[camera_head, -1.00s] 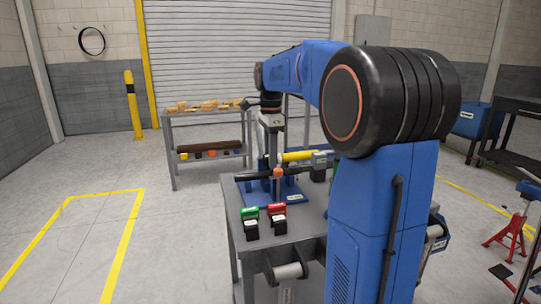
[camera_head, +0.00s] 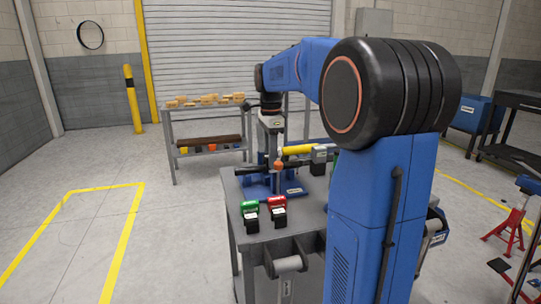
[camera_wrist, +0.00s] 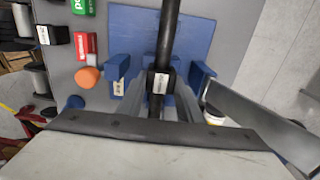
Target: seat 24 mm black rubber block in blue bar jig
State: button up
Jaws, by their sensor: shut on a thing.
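A long black bar (camera_wrist: 171,25) runs from the top edge of the wrist view to a black block with a white label (camera_wrist: 160,84) between my fingers. I cannot tell whether block and bar are one piece. My gripper (camera_wrist: 162,98) is shut on the black block. The bar also shows in the head view (camera_head: 248,171), roughly level across the jig. The blue bar jig (camera_wrist: 135,32) has a flat plate and blue posts on both sides of my fingers. It also shows in the head view (camera_head: 257,190). Whether block or bar touches the jig is hidden.
An orange-topped piece (camera_wrist: 88,77) stands close beside the jig. Green (camera_head: 249,205) and red (camera_head: 276,202) items with labelled black blocks are at the table's front. A yellow cylinder (camera_head: 298,149) and a grey labelled block (camera_head: 319,155) are behind right.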

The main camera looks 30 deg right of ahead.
jog(key=shift+f, duration=0.7)
jog(key=o, duration=1.4)
jog(key=shift+c, duration=0.2)
jog(key=shift+r, duration=3.55)
